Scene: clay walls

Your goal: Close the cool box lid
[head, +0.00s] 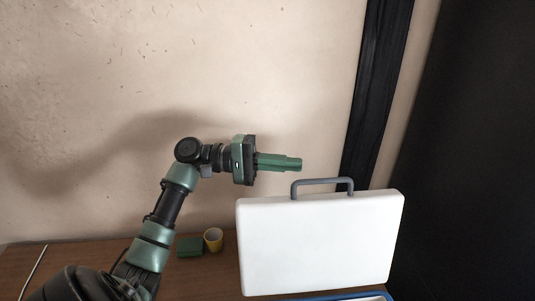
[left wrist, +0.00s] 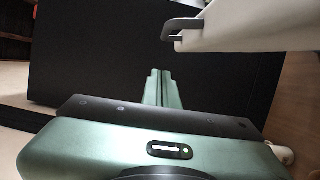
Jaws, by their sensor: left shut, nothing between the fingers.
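The cool box lid (head: 318,245) is a white slab standing upright, open, with a grey handle (head: 322,183) on its top edge. Part of the box's blue rim (head: 345,296) shows at the bottom edge of the head view; the rest of the box is out of frame. My left gripper (head: 300,164) is shut and empty, level, pointing right, just above and left of the handle and apart from it. In the left wrist view the shut fingers (left wrist: 160,88) point away, with the lid (left wrist: 245,25) and handle (left wrist: 182,27) at upper right. My right gripper is not in view.
A green block (head: 190,246) and a yellow cup (head: 213,240) stand on the brown wooden table (head: 60,268) left of the lid. A thin light rod (head: 34,272) lies at far left. A clay wall and a dark post (head: 376,90) stand behind. The air above the lid is clear.

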